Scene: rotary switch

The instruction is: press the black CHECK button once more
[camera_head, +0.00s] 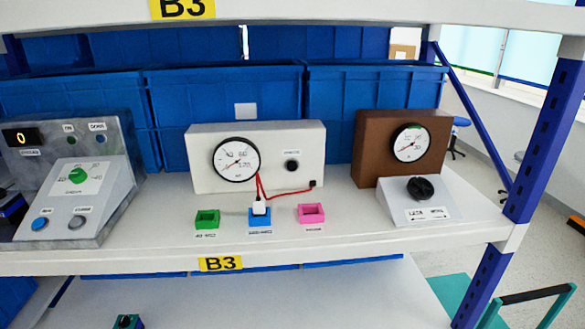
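The black button (291,166) is on the front of the white box (203,175), right of its round gauge (236,159). A small label sits above the button, too small to read surely. Nothing touches or covers the button. Red wires (285,193) run below the gauge, to a white plug (259,206) at the blue block (260,217) and to a small dark jack (313,183) at the box's lower right. Neither of my grippers can be made out in this view.
A green block (207,220) and a pink block (311,214) flank the blue one. A grey panel (110,194) with a display stands left. A brown gauge box (369,144) and a black knob (420,188) stand right. The upper shelf (330,14) overhangs; a blue post (548,125) bounds the right.

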